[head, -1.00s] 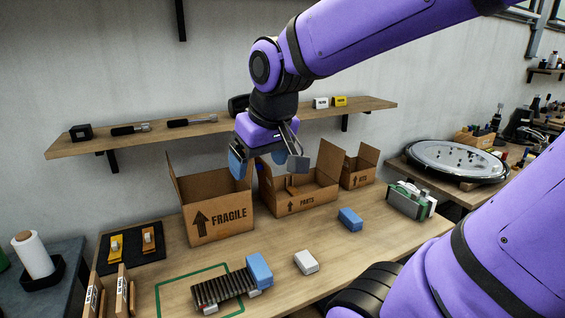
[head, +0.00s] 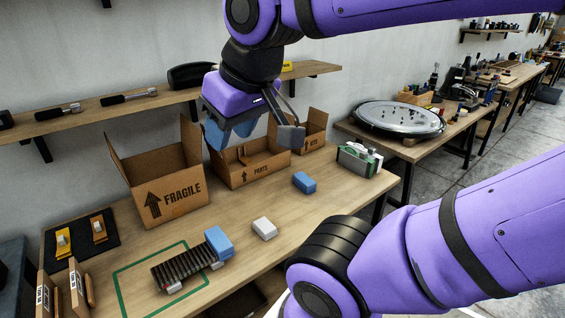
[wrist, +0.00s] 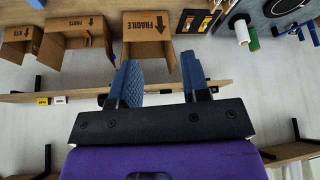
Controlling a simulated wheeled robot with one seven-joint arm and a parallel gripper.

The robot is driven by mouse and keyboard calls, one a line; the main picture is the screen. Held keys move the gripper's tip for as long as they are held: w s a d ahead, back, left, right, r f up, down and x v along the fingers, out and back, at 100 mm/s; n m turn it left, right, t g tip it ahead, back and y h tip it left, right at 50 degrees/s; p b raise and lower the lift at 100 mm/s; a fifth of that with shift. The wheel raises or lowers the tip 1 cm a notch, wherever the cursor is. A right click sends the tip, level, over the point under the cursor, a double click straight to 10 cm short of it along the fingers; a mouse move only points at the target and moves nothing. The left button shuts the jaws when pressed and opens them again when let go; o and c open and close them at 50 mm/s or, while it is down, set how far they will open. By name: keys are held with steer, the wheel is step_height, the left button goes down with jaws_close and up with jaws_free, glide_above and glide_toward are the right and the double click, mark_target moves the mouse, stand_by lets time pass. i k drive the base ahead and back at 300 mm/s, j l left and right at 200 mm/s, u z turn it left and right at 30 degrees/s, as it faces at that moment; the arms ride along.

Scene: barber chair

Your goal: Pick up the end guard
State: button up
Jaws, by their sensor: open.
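No part is labelled as the end guard, so I cannot tell for certain which piece it is. A blue block (head: 219,243) sits at the right end of a dark ribbed part (head: 184,270) on the workbench. A separate blue block (head: 304,182) lies near the PARTS box, and a small white block (head: 264,228) lies between the two. My gripper (head: 252,140) is open and empty, raised above the back of the bench in front of the boxes. Its two fingers also show in the wrist view (wrist: 160,65), apart with nothing between them.
The FRAGILE box (head: 172,199), PARTS box (head: 240,178) and a smaller box (head: 312,140) stand open along the back. A wall shelf (head: 110,108) runs behind my gripper. A green-grey device (head: 357,160) stands at the right. Upright boards (head: 77,290) stand front left.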

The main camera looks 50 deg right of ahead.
mark_target(303, 182)
steer(key=k+z, duration=0.1)
steer(key=z, duration=1.35)
steer(key=i+l+u, duration=0.9)
steer(key=l, duration=0.15)
steer(key=k, duration=0.1)
